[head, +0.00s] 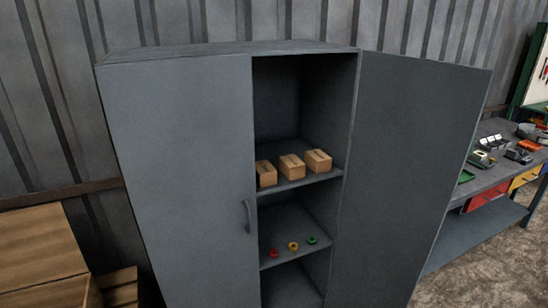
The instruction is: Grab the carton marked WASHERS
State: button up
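Three small brown cartons stand in a row on a shelf (310,181) of the grey metal cabinet (190,150). They are the left carton (266,174), the middle carton (291,167) and the right carton (318,161). The left carton is partly hidden by the closed left door. No marking can be read on any of them, so I cannot tell which one says WASHERS. The right door (410,160) stands open. My gripper is not in view.
A lower shelf holds a red ring (273,253), a yellow ring (293,246) and a green ring (312,240). The left door has a handle (249,217). Cardboard boxes (40,250) stand at the left. A cluttered workbench (500,170) is at the right.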

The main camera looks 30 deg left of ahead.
aim_at(290, 166)
jog(key=u, duration=0.8)
jog(key=i, duration=0.95)
jog(key=u, duration=0.5)
